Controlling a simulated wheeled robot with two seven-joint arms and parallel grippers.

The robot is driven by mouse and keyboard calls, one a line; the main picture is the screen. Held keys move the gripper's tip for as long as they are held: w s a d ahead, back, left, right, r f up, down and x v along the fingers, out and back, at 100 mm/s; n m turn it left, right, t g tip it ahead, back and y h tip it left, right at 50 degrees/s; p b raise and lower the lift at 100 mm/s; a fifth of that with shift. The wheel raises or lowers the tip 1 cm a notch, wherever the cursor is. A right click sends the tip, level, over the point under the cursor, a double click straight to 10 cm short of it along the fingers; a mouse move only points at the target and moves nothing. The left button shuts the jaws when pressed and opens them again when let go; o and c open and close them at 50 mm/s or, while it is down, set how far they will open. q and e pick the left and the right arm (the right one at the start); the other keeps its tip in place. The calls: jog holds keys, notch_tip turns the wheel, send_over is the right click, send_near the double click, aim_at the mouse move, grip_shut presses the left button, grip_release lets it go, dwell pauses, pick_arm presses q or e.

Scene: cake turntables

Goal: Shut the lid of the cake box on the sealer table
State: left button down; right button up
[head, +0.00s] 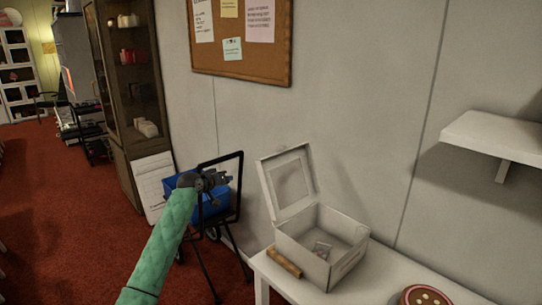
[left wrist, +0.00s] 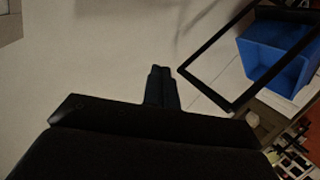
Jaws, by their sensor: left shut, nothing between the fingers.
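The white cake box (head: 318,247) stands on the white table (head: 290,283), near its left end. Its lid (head: 287,178) is open, standing up and tilted back towards the wall. A small flat item (head: 321,249) lies inside the box. My left gripper (head: 227,179) is to the left of the lid, in front of the blue cart, and apart from the box. Its fingers (left wrist: 161,84) are together and empty in the left wrist view. My right gripper is out of view.
A cart with a blue bin (head: 195,205) and dark frame stands left of the table; it also shows in the left wrist view (left wrist: 275,52). A wooden piece (head: 284,261) sits at the box's left. A round cake (head: 424,295) is at the table's right. A white shelf (head: 495,137) juts from the wall.

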pick_arm(q)
jog(key=s+d+r+n+g+h, duration=0.1)
jog(key=s+d+r+n+h, duration=0.15)
jog(key=r+n+h, duration=0.3)
jog(key=s+d+r+n+g+h, duration=0.2)
jog(key=d+r+n+h, duration=0.2)
jog(key=r+n, duration=0.15)
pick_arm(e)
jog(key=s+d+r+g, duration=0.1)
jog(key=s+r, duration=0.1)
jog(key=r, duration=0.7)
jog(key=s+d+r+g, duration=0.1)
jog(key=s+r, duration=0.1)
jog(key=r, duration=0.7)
pick_arm(q)
jog(key=w+d+r+p, duration=0.2)
jog(key=d+p, duration=0.3)
jog(key=d, duration=0.5)
jog(key=shift+w+d+r+m+p, duration=0.2)
jog(key=shift+w+d+m+p, duration=0.1)
jog(key=shift+d+m, duration=0.1)
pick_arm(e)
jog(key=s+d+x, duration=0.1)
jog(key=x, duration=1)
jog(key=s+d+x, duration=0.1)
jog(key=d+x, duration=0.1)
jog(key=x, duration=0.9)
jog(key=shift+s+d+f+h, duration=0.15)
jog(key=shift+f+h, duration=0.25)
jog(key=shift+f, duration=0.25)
